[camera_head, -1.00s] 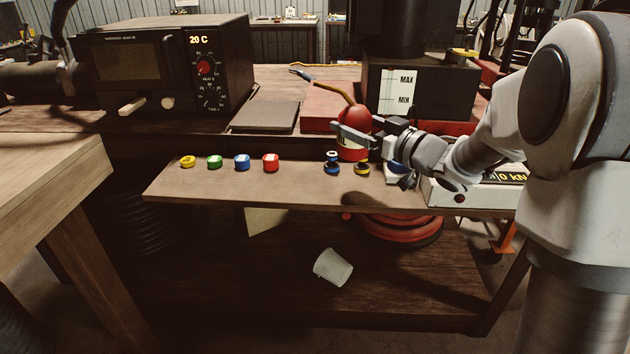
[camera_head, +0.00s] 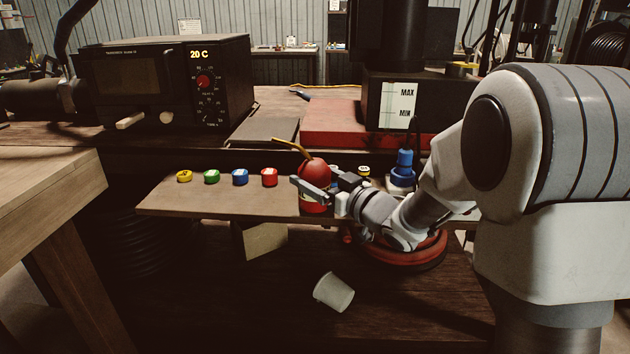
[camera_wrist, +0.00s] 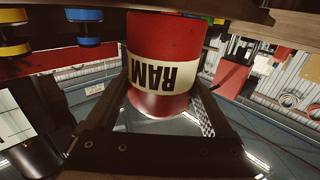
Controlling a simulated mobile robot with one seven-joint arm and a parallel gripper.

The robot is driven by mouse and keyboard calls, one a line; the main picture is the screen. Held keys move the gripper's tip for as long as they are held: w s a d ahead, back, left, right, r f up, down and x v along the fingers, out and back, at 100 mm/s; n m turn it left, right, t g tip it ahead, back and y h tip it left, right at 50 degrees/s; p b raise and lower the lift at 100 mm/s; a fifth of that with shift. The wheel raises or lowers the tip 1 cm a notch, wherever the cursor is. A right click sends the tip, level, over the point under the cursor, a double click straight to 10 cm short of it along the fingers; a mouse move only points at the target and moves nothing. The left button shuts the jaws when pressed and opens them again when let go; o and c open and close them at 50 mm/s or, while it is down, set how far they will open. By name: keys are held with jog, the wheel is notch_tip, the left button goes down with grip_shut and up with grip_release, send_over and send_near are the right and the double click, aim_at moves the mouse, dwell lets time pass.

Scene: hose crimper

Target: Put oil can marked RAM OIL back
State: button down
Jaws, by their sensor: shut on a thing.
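The red oil can (camera_head: 314,173) with a brass spout is held in my gripper (camera_head: 322,190), in front of the narrow shelf's right part in the head view. The gripper's fingers hide part of its lower body. In the wrist view the can (camera_wrist: 165,45) fills the space between the fingers of my gripper (camera_wrist: 165,105), and its cream label reads RAM, upside down there. The can looks upright in the head view. I cannot tell whether its base touches the shelf.
Yellow, green, blue and red caps stand in a row on the narrow shelf (camera_head: 215,203). A blue-topped bottle (camera_head: 403,170) stands to the right behind my wrist. A red slab (camera_head: 335,125) and a black block with a MAX/MIN label (camera_head: 398,105) are behind. A white cup (camera_head: 333,292) lies below.

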jog(key=shift+f, duration=0.15)
grip_release()
